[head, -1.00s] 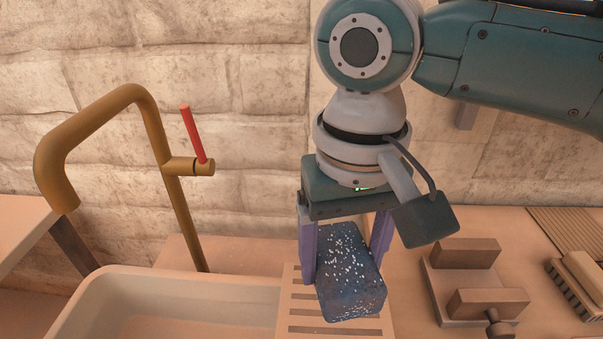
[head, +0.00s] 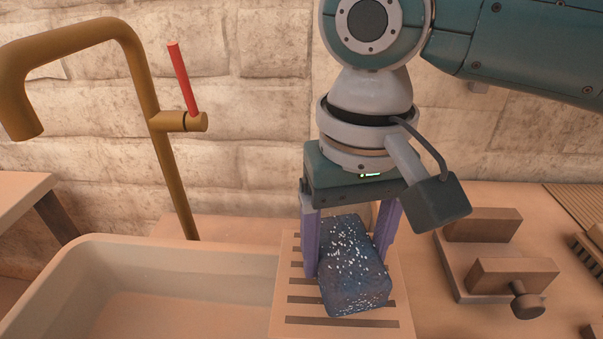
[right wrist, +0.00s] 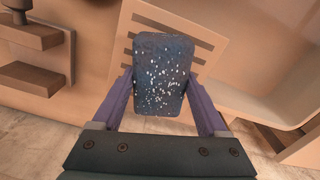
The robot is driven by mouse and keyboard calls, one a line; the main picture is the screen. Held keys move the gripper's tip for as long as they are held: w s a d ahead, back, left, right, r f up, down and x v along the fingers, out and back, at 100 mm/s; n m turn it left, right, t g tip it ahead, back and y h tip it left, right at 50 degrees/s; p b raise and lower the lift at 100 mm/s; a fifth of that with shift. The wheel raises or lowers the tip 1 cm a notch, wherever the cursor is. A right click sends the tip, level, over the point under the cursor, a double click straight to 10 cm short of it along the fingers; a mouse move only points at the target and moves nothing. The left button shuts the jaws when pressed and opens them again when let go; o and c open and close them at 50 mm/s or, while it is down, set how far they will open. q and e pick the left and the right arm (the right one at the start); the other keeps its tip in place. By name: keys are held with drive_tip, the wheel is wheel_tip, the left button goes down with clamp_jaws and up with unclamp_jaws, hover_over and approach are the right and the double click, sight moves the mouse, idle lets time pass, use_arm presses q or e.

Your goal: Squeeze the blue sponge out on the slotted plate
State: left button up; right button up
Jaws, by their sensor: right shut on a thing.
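The blue sponge (head: 352,270) is a dark blue block with white specks. My right gripper (head: 347,270) points down and is shut on it, with one purple finger on each side. The slotted plate (head: 293,322) is a pale board with dark slots beside the basin, directly below the sponge. I cannot tell for sure whether the sponge touches it. The right wrist view shows the sponge (right wrist: 161,75) between the two fingers, with the slotted plate (right wrist: 128,40) behind it. My left gripper is not in view.
A basin (head: 170,255) lies left of the plate, with a brass tap (head: 165,150) and red lever (head: 183,80) behind it. A vise-like block (head: 495,270) stands to the right. A brush (head: 590,250) is at the right edge. A stone wall closes off the back.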

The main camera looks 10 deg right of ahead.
sight(346, 248)
drive_tip(key=shift+f, duration=0.3)
idle(0.6)
drive_tip(key=shift+f, duration=0.3)
idle(0.6)
drive_tip(key=shift+r, duration=0.1)
wheel_tip(346, 248, up, 7)
drive_tip(key=p, duration=0.9)
idle(0.4)
